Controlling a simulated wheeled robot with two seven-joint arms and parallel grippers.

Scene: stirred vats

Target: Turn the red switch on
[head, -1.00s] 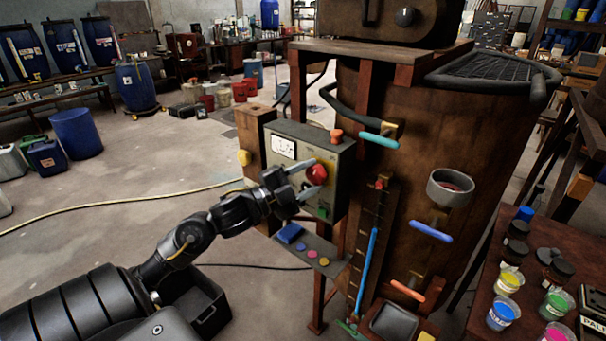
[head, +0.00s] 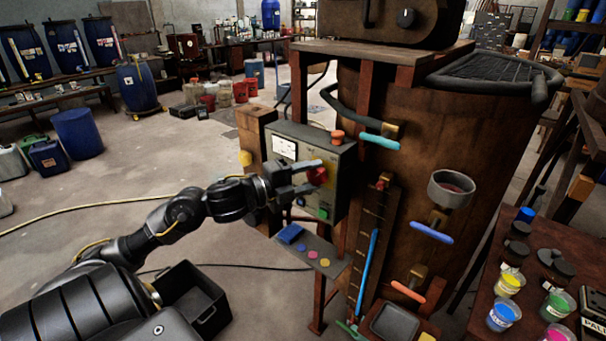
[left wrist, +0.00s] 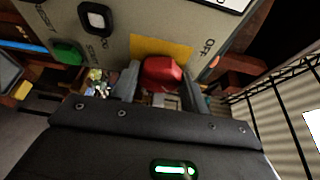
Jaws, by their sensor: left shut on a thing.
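The red switch (head: 317,176) is a red knob on a yellow plate on the front of a grey control box (head: 340,160). In the left wrist view the red switch (left wrist: 161,73) sits between my two fingers, with the word OFF on the panel to its right. My left gripper (head: 308,177) reaches in from the left and is shut on the red switch. In the left wrist view my left gripper (left wrist: 160,85) has a finger on each side of the knob. The fingers hide part of the knob and plate. My right gripper is not in view.
A green button (left wrist: 67,54) and a black-framed white rocker (left wrist: 97,18) are near the switch on the panel. A small shelf with coloured discs (head: 312,255) juts out below the box. The large wooden vat (head: 440,150) stands right of it. Open floor lies to the left.

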